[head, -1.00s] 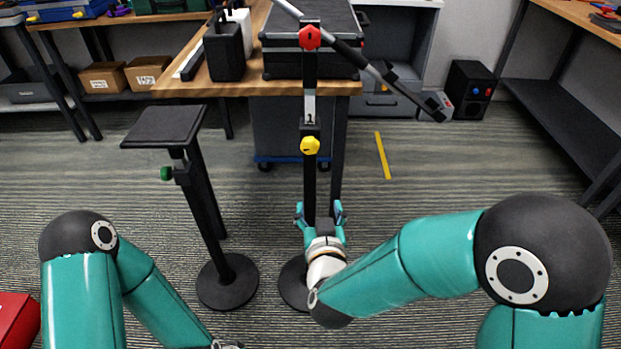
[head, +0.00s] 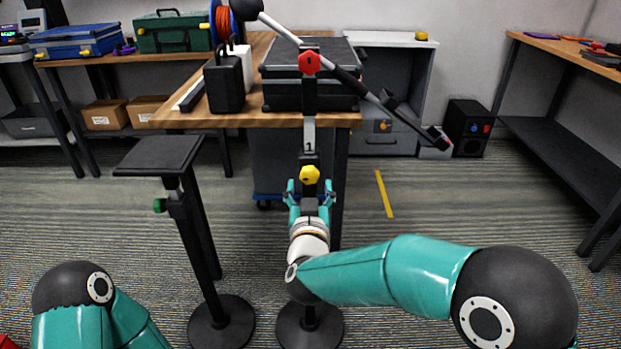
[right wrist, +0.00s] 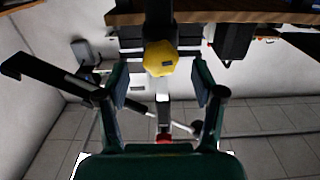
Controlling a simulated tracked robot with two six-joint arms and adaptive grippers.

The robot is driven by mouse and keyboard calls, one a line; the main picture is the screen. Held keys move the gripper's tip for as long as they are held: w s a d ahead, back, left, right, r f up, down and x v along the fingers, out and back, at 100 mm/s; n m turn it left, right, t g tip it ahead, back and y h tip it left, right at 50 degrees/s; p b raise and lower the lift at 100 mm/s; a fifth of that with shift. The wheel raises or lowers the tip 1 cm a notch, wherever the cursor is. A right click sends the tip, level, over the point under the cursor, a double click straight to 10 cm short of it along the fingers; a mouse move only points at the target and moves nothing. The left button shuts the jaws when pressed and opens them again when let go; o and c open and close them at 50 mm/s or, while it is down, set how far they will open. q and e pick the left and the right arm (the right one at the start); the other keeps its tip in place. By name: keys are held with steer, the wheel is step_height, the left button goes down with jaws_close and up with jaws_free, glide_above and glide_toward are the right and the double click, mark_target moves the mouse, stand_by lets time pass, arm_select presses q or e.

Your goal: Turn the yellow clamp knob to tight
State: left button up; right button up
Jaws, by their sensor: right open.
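The yellow clamp knob (head: 309,174) sits on the upright black post of a stand, below a red knob (head: 309,62) on the same post. In the right wrist view the yellow knob (right wrist: 160,58) shows a small dark mark on its face, between and just beyond the fingertips. My right gripper (head: 309,190) is open, just below and in front of the yellow knob, with one finger toward each side. It also shows open in the right wrist view (right wrist: 160,85). I cannot tell whether the fingers touch the knob. My left gripper is out of view.
A stand with a flat black top (head: 160,155) and green knob (head: 159,205) is at the left. A slanted boom (head: 375,97) crosses the post's top. Behind is a wooden table (head: 230,119) with black cases.

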mark_target(310, 180)
steer(key=w, duration=0.5)
